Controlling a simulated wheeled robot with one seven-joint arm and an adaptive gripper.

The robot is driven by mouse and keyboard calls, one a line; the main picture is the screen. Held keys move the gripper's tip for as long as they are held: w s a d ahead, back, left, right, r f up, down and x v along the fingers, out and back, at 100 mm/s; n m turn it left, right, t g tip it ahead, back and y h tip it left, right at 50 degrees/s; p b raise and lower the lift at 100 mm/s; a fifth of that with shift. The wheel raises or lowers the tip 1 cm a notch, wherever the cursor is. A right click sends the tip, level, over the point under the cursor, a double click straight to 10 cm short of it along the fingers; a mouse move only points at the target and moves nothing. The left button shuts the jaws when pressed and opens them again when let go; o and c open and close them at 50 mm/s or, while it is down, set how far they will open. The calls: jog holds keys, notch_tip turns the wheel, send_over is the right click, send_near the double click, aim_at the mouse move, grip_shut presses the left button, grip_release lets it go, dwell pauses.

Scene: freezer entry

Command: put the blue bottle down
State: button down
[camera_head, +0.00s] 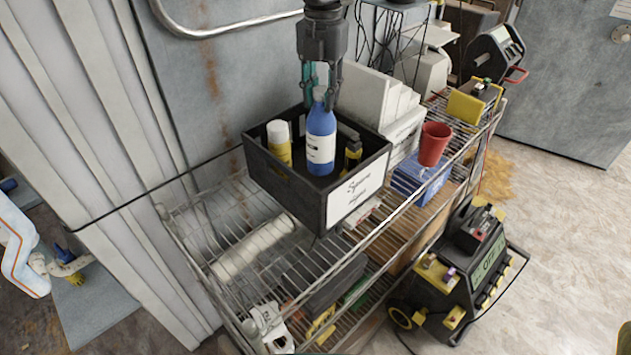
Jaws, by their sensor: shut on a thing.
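The blue bottle (321,137) has a white label and a pale cap, and it stands nearly upright. It is over or in the black bin (272,187), which sits on the wire shelf. My gripper (320,92) points down from above and is shut on the blue bottle at its neck. Its fingers sit either side of the cap. The bottle's base lies within the bin's outline. I cannot tell whether it touches the bin's floor.
In the bin stand a yellow bottle (279,143) with a white cap and a small dark and yellow bottle (352,154). A red cup (434,144) stands on a blue box (420,181) to the right. White boxes (404,128) stand behind the bin.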

aim_at(321, 109)
jog(key=f+b, duration=0.1)
jog(key=f, duration=0.3)
jog(key=shift+w, duration=0.2)
jog(key=shift+s+f+p, duration=0.15)
jog(key=shift+f+p, duration=1.2)
jog(key=shift+f, duration=2.3)
jog(key=shift+f+p, duration=0.5)
jog(key=shift+f, duration=1.05)
jog(key=shift+f, duration=0.15)
jog(key=c, duration=1.1)
grip_release()
jog(key=shift+c, duration=0.2)
notch_tip(321, 109, up, 12)
jog(key=b, duration=0.3)
jog(key=shift+r, duration=0.2)
